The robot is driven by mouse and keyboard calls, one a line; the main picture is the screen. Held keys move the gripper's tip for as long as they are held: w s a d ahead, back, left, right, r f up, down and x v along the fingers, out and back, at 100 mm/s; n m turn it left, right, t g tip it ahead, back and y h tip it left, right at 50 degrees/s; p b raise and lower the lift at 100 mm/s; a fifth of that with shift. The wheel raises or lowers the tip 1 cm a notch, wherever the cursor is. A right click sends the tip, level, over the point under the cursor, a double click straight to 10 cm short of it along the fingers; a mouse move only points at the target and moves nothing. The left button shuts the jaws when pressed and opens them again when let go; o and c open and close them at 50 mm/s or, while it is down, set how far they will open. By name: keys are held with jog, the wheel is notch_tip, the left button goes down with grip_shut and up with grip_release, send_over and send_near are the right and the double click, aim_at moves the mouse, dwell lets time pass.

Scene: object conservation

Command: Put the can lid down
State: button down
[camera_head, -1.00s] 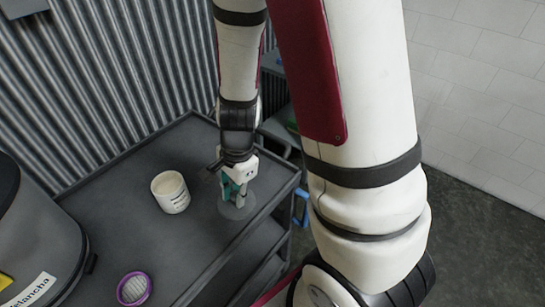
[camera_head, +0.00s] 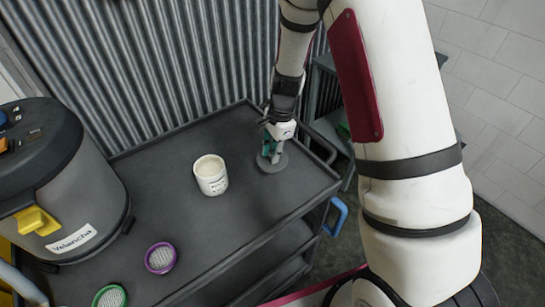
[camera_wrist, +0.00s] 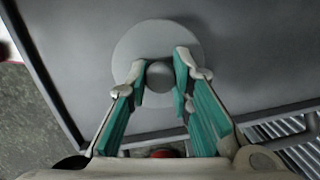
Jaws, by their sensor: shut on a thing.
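The can lid (camera_head: 282,164) is a round grey disc with a round knob. In the head view it is at the right part of the dark cart top, at or just above the surface; I cannot tell if it touches. My gripper (camera_head: 271,151) points down at it. In the wrist view the lid (camera_wrist: 158,40) lies beyond the fingers, and my gripper (camera_wrist: 160,76) has its teal-padded fingers on both sides of the knob, shut on it. A white open can (camera_head: 211,178) stands upright to the left of the lid.
The cart top (camera_head: 240,210) has free room in front of the can and lid. A purple-rimmed round item (camera_head: 160,258) and a green-rimmed one (camera_head: 110,297) lie at the front left. A large grey vacuum-like machine (camera_head: 75,190) stands at the left. A corrugated wall is behind.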

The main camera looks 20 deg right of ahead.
jog(key=shift+w+f, duration=0.25)
jog(key=shift+w, duration=0.35)
jog(key=shift+f, duration=1.55)
jog(key=shift+f, duration=0.1)
jog(key=c, duration=1.4)
grip_release()
